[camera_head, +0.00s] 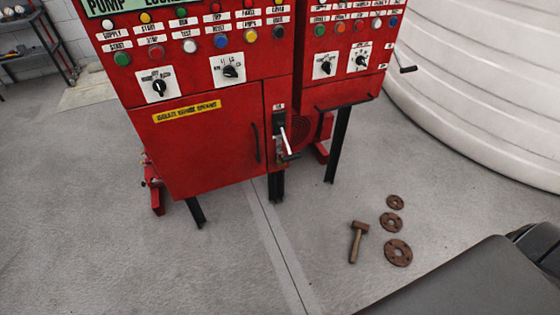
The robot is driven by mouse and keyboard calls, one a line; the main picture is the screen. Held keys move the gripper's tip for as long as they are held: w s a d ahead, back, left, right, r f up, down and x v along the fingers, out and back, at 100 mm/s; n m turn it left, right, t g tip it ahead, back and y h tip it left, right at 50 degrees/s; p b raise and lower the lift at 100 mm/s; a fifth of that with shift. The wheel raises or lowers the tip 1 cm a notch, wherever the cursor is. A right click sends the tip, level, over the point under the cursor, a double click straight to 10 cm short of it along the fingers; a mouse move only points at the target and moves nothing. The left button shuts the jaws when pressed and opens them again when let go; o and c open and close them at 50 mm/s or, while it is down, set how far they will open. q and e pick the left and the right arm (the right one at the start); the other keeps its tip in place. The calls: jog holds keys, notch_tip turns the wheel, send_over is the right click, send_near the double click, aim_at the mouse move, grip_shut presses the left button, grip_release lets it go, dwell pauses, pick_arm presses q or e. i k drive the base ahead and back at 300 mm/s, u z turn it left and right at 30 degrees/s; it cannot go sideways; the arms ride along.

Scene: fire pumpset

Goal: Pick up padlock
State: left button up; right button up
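A red pump control cabinet (205,145) stands in the middle of the view. On its narrow right-hand panel is a black switch (279,121) with a pale lever (285,138) that slants downward. A small dark and silvery shape sits by the lower end of the lever; it is too small to tell whether it is a padlock. I cannot clearly make out a padlock anywhere else. Neither of my grippers shows in this view.
A hammer (357,241) and several rusty flanges (398,253) lie on the grey floor to the right of the cabinet. A large white ribbed tank (480,90) fills the upper right. A dark rack (50,45) stands upper left.

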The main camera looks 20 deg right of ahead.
aim_at(278, 163)
jog(key=z, duration=2.65)
jog(key=i, duration=2.5)
jog(key=u, duration=2.6)
